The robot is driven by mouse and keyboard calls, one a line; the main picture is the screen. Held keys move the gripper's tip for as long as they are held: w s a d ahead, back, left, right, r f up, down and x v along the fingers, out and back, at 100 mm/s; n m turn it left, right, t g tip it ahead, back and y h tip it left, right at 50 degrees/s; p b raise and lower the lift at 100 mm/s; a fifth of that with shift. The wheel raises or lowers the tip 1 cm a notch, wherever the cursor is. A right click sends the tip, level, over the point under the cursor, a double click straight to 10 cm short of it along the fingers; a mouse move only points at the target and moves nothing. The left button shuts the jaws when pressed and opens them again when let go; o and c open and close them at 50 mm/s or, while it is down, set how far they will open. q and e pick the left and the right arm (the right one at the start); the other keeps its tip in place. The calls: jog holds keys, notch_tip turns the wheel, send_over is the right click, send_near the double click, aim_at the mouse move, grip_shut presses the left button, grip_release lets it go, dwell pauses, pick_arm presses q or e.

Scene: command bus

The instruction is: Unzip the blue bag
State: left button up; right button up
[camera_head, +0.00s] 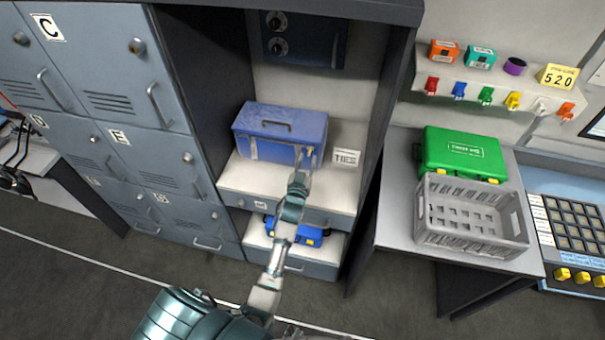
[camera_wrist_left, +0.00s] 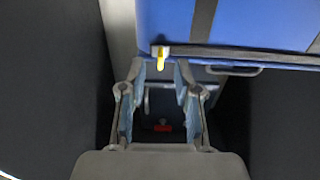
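The blue bag (camera_head: 279,129) sits on the white shelf of the open cabinet, with a dark handle on top. It fills the upper right of the left wrist view (camera_wrist_left: 262,22). A small yellow zipper pull (camera_wrist_left: 160,60) hangs at the end of a dark zipper strip there. My left gripper (camera_head: 299,178) is in front of the bag's right end. In the left wrist view its two fingers (camera_wrist_left: 159,72) are apart, with the pull in line with the gap between their tips. No contact with the pull is clear. My right gripper is not in view.
A white label reading TIES (camera_head: 346,158) stands right of the bag. A blue case with yellow latches (camera_head: 309,236) sits on the lower shelf. Grey lockers (camera_head: 110,70) stand left. A grey crate (camera_head: 470,238) and green case (camera_head: 462,153) are on the right-hand table.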

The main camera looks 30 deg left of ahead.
pick_arm(q)
jog(key=v, duration=0.9)
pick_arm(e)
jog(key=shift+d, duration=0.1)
pick_arm(q)
jog(key=shift+a+f, duration=0.1)
jog(key=shift+a, duration=0.05)
jog(key=shift+w+d, duration=0.1)
jog(key=shift+d, duration=0.1)
